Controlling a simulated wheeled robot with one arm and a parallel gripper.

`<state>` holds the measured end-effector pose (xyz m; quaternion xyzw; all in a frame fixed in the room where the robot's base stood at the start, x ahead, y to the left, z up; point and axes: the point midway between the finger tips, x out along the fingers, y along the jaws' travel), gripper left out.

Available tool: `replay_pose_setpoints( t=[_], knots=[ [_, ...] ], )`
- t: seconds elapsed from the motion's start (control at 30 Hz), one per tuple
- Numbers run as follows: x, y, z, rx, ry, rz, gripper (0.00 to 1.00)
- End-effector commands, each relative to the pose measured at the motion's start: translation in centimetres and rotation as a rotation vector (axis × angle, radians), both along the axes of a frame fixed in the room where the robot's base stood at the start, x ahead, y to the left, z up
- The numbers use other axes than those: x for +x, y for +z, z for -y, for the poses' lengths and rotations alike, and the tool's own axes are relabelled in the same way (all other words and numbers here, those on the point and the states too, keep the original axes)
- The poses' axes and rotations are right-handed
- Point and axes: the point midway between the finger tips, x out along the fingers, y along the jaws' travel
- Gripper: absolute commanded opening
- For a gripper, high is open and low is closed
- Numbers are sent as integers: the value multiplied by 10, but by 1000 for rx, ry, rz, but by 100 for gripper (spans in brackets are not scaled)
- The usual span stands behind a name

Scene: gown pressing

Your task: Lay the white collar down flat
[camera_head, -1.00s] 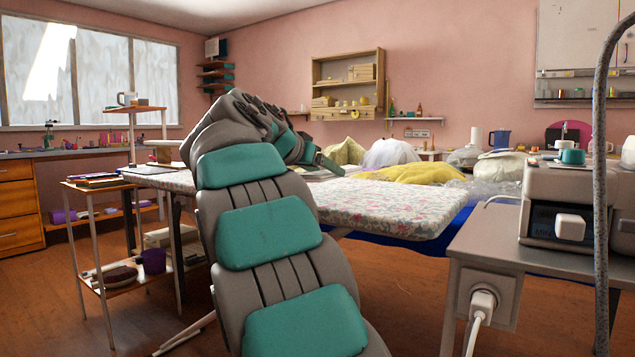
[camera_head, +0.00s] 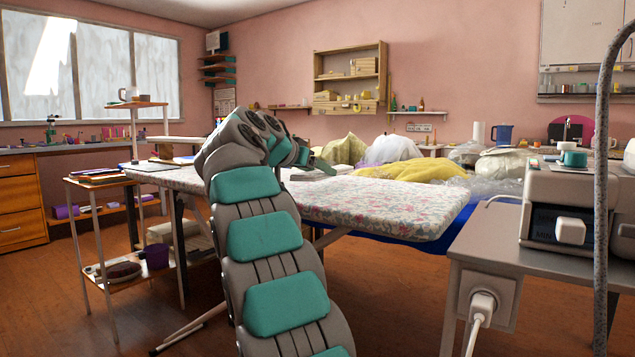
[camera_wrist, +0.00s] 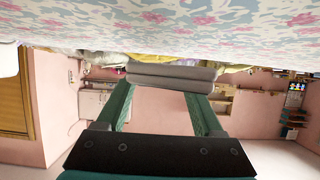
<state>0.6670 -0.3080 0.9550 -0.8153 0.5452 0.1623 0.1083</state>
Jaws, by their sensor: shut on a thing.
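My gripper (camera_head: 318,166) is low over the floral ironing board (camera_head: 385,207) in the head view, partly behind my own wrist. In the wrist view my gripper (camera_wrist: 170,77) has its grey finger pads together, close to the floral cloth (camera_wrist: 180,28), which fills the top of that picture. It is shut on the white collar, of which only a small pale patch (camera_head: 308,176) seems to show at the board under the fingers. The collar's shape, and whether it lies flat, cannot be told.
A yellow cloth (camera_head: 412,172) and white and clear bundles lie behind the board. A grey side table (camera_head: 508,247) with a pale machine (camera_head: 580,205) stands at the right. A shelf trolley (camera_head: 98,181) stands at the left. The board's near right part is clear.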

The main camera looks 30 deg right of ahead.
Motion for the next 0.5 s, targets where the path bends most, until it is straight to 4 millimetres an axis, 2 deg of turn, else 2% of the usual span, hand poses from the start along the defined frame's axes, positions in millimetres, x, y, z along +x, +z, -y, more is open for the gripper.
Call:
replay_pose_setpoints(
  t=[0.3, 0.5],
  knots=[
    [0, -24, 0, -1, 1, -3, 14],
    [-1, -30, 0, 0, 0, 0, 14]
  ],
)
